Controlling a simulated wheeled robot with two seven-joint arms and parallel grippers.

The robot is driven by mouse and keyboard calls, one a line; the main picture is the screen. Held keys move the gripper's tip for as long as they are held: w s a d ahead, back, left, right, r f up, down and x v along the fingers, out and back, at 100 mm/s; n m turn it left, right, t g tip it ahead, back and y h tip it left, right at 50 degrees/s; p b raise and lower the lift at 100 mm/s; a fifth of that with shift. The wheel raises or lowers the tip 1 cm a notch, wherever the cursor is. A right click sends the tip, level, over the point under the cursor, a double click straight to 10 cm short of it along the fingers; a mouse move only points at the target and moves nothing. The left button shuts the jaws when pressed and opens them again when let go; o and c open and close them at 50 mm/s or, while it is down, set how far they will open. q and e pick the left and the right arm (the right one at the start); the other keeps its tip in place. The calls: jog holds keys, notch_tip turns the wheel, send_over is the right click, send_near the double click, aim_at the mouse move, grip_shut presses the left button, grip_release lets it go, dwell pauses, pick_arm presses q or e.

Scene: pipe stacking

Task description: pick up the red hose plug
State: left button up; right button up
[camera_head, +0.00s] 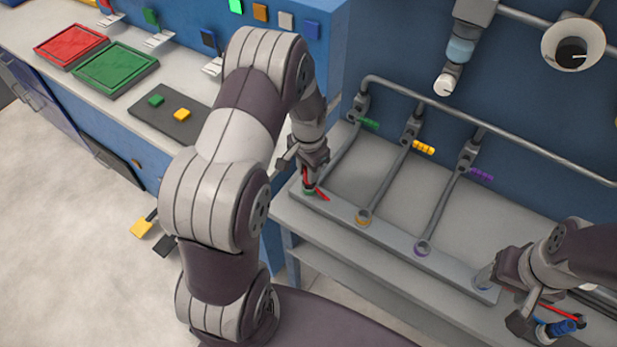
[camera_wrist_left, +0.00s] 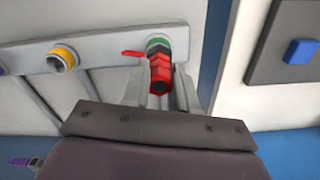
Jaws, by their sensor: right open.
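The red hose plug (camera_wrist_left: 160,72) sits at the green-ringed port (camera_wrist_left: 157,43) of a grey bar in the left wrist view, its red lever pointing left. In the head view its red lever (camera_head: 322,196) shows at the bar's left end, beside the green ring (camera_head: 309,191). My left gripper (camera_head: 305,172) is down at the plug, with its fingers (camera_wrist_left: 160,92) on either side of it. I cannot tell whether they touch it. My right gripper (camera_head: 532,328) is open at the lower right, near a blue part with a red lever (camera_head: 560,328).
The bar (camera_head: 385,237) also has an orange ring (camera_head: 363,216) and a purple ring (camera_head: 423,248). Pipes run back from them to green, yellow and purple handles. A white bench (camera_head: 397,200) supports the bar. Red (camera_head: 71,32) and green trays stand on the left counter.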

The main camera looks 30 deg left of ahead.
pick_arm(q)
jog(key=shift+d, duration=0.2)
grip_shut()
jog(key=shift+w, duration=0.1)
jog(key=shift+a+r, duration=0.1)
jog(key=shift+r, duration=0.15)
jog(key=r, duration=0.2)
jog(key=r+b, duration=0.1)
jog(key=r, duration=0.1)
jog(key=shift+w+d, duration=0.2)
jog(key=shift+d, duration=0.15)
jog(key=w+d+r+b, duration=0.1)
jog(key=w+d+r, duration=0.5)
jog(key=d, duration=0.3)
jog(key=shift+w+r, duration=0.15)
jog(key=shift+r, duration=0.15)
notch_tip(320, 180, up, 8)
jog(key=p, duration=0.8)
